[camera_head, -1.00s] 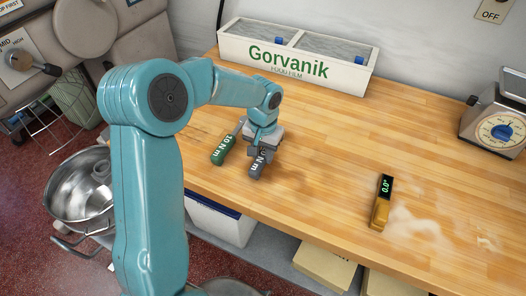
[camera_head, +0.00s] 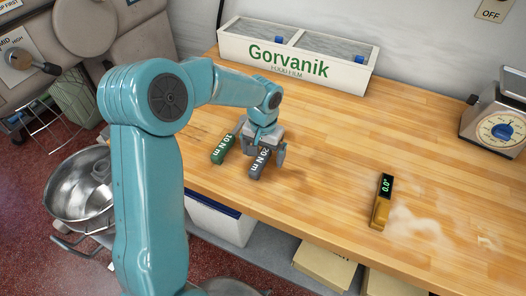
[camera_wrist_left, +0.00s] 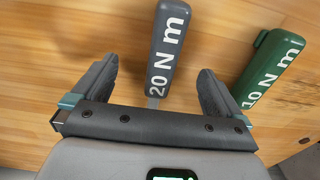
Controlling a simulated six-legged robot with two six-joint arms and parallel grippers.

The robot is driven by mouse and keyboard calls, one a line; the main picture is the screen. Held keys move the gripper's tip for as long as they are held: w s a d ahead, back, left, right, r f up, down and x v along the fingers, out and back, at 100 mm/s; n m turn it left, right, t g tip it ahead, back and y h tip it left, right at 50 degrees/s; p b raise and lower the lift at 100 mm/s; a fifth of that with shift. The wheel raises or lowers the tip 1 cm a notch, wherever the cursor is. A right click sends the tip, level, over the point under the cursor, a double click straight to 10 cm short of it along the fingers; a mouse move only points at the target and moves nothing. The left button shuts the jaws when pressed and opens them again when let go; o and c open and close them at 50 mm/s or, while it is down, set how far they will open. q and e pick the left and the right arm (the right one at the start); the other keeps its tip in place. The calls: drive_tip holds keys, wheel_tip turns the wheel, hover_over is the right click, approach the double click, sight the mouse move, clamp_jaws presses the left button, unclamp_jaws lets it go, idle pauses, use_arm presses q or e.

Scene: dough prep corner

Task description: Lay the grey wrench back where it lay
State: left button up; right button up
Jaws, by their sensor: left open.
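The grey wrench (camera_head: 260,164), marked 20 N m, lies on the wooden bench with its handle toward the front edge. My left gripper (camera_head: 263,152) is open over it. In the left wrist view the grey handle (camera_wrist_left: 167,45) runs between the two spread fingers, with a gap on each side. The wrench's far end is hidden under the gripper. The green wrench (camera_head: 223,150), marked 10 N m, lies close by on the left; the left wrist view shows it (camera_wrist_left: 267,65) just outside one finger. My right gripper is not in view.
A yellow device (camera_head: 380,212) with a lit 0.0° display stands to the right, near floury patches. A white Gorvanik box (camera_head: 290,62) stands at the back and a scale (camera_head: 494,120) at the far right. The bench (camera_head: 330,140) between them is clear.

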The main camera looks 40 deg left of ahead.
use_arm(q)
drive_tip(key=shift+r, duration=0.15)
drive_tip(key=shift+r+p, duration=3.1)
drive_tip(key=shift+r, duration=1.3)
drive_tip(key=shift+s, duration=0.15)
